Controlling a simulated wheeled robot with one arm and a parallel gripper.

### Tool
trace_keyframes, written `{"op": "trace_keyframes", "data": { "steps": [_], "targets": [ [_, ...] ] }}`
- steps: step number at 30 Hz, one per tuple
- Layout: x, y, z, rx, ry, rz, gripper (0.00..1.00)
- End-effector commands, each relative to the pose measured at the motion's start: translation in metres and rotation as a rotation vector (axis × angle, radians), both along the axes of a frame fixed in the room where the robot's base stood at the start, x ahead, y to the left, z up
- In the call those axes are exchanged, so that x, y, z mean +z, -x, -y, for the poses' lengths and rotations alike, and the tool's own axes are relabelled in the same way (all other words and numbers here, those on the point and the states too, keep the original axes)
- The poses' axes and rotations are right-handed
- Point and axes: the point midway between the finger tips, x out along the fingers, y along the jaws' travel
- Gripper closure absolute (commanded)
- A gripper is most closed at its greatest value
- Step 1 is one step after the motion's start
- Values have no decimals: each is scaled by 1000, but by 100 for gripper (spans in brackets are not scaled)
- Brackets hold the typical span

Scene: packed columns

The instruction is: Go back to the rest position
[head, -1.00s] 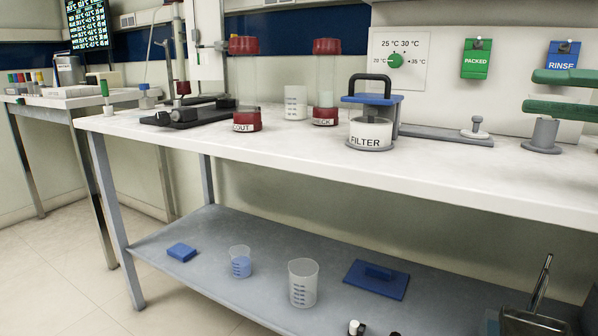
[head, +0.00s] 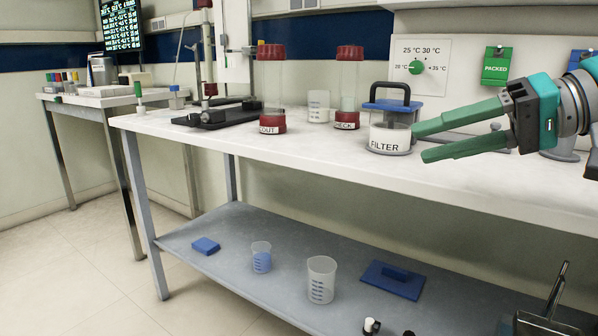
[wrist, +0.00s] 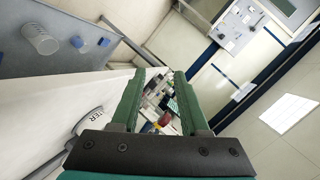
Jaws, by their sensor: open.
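My gripper (head: 418,143) comes in from the right in the head view, over the bench top. Its two green fingers are spread apart with nothing between them. The fingertips point left, close to the right side of the clear FILTER vessel (head: 388,138); whether they touch it I cannot tell. In the wrist view my gripper (wrist: 160,78) also shows open fingers and an empty gap.
Two red-capped columns (head: 271,90) (head: 348,88) stand on the white bench (head: 300,155), left of the FILTER vessel. Beakers (head: 321,280) and blue pieces (head: 392,280) lie on the lower shelf. Floor is clear at left.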

Motion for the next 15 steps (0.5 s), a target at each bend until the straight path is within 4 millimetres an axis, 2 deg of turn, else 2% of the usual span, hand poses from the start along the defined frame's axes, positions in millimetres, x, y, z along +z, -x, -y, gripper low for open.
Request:
{"op": "trace_keyframes", "data": {
  "steps": [1,3,6,10,15],
  "targets": [
    [-13,3,-24,20,58,-38,55],
    [-37,8,-51,36,143,-89,55],
    [-79,17,-82,51,266,-165,55],
    [-138,36,-105,58,427,-263,55],
    [-219,70,-107,46,640,-391,55]
  ]
}}
